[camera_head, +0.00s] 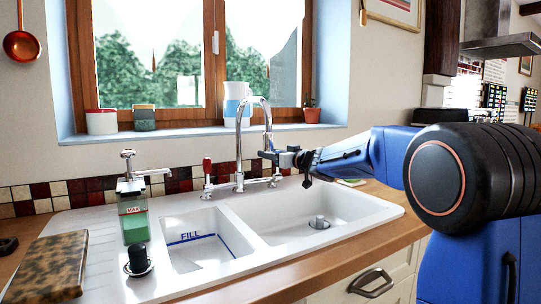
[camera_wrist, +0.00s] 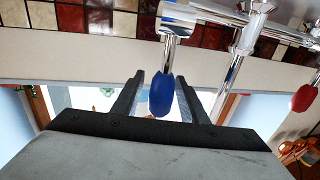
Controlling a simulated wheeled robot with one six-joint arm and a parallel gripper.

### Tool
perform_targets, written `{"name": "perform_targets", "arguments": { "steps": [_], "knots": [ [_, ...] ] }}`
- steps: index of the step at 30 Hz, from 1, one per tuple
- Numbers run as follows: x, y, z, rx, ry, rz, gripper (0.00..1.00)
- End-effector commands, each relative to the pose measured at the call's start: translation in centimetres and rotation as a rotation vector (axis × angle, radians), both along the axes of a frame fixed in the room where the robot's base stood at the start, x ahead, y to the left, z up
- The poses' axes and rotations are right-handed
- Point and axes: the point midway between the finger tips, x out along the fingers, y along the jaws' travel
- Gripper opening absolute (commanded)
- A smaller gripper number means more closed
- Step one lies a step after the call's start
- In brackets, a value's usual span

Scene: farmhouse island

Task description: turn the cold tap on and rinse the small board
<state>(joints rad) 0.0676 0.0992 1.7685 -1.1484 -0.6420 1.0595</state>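A chrome swan-neck tap (camera_head: 241,140) stands behind the white double sink, and no water shows from its spout. Its red handle (camera_head: 207,166) is on the left and also shows in the wrist view (camera_wrist: 304,98). The blue handle (camera_wrist: 162,96) is in the wrist view, between the two fingers of my gripper (camera_wrist: 162,100), with gaps on both sides. The gripper is open. In the head view my gripper (camera_head: 272,156) is at the tap's right side and hides the blue handle. A mottled brown board (camera_head: 48,268) lies at the sink's left end.
A soap dispenser (camera_head: 135,222) with green liquid and a dark-knobbed item (camera_head: 138,262) stand left of the basins. The small basin (camera_head: 196,248) has a blue FILL line. The large basin (camera_head: 345,212) holds only a grey drain piece. A tiled wall and windowsill are close behind the tap.

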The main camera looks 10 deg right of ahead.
Motion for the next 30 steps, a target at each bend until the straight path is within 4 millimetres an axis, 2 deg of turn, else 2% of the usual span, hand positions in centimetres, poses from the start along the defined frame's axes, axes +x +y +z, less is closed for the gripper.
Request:
{"name": "perform_targets", "arguments": {
  "steps": [5,10,17,30],
  "knots": [
    [0.0,0.0,0.0,0.0,0.0,0.0,0.39],
    [0.0,0.0,0.0,0.0,0.0,0.0,0.0],
    [-0.1,0.0,-0.1,0.004,-0.009,0.002,0.0],
    [-1.5,-0.4,0.4,0.057,-0.17,0.003,0.0]
  ]
}}
